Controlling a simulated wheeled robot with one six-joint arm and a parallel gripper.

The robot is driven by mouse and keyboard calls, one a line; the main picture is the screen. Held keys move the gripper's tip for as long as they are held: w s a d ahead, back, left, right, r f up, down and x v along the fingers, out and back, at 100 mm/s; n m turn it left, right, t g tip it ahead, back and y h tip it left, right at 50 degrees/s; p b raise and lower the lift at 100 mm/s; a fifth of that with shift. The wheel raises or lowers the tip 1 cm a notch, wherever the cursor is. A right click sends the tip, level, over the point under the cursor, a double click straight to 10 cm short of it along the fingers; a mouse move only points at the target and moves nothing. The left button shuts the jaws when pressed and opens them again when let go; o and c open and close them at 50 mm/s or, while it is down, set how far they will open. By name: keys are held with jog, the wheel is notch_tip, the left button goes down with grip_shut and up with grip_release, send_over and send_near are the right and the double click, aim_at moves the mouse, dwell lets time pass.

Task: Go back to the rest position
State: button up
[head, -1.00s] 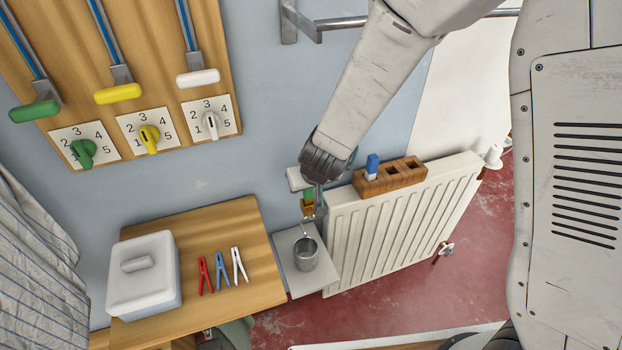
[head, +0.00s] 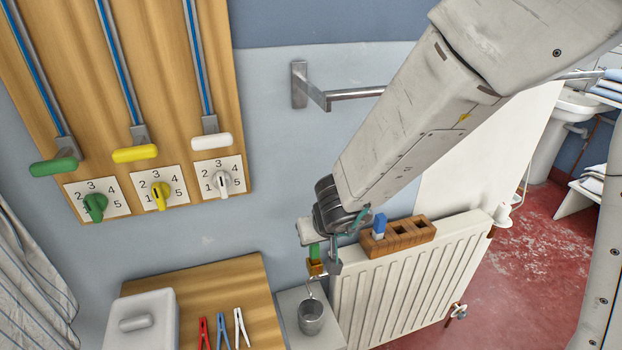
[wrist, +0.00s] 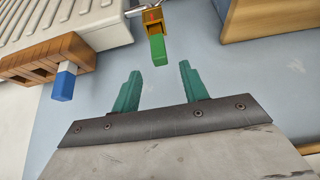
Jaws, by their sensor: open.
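My gripper (wrist: 158,92) is open and empty, its two teal fingers apart in the wrist view. In the head view my gripper (head: 334,250) is low by the wall, above the left end of the radiator. A green block (wrist: 158,50) with an orange-brown holder (wrist: 152,20) lies just beyond the fingertips in the wrist view, apart from them. In the head view the green piece (head: 314,251) shows close beside my gripper, above a metal cup (head: 311,317).
A wooden rack (head: 408,236) with a blue block (head: 379,224) sits on the white radiator (head: 420,275). A wall rail (head: 350,94) is above. A wooden table (head: 235,280) carries a white box (head: 145,325) and red, blue and white pegs. Lever and dial panel (head: 70,190) is upper left.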

jog(key=s+a+r+g+y, duration=0.45)
jog(key=s+r, duration=0.35)
jog(key=s, duration=0.2)
jog(key=s+d+r+m+h, duration=0.1)
jog(key=s+d+r+h, duration=0.1)
jog(key=d, duration=0.7)
jog(key=s+d+r+m+h, duration=0.1)
jog(key=s+d+r+h, duration=0.1)
jog(key=s+d+r, duration=0.3)
jog(key=s+d+r+m+h, duration=0.1)
jog(key=s+d+r, duration=0.3)
jog(key=d, duration=0.9)
jog(key=s+h, duration=0.1)
jog(key=s, duration=0.2)
jog(key=shift+s, duration=0.25)
jog(key=shift+a+r, duration=0.1)
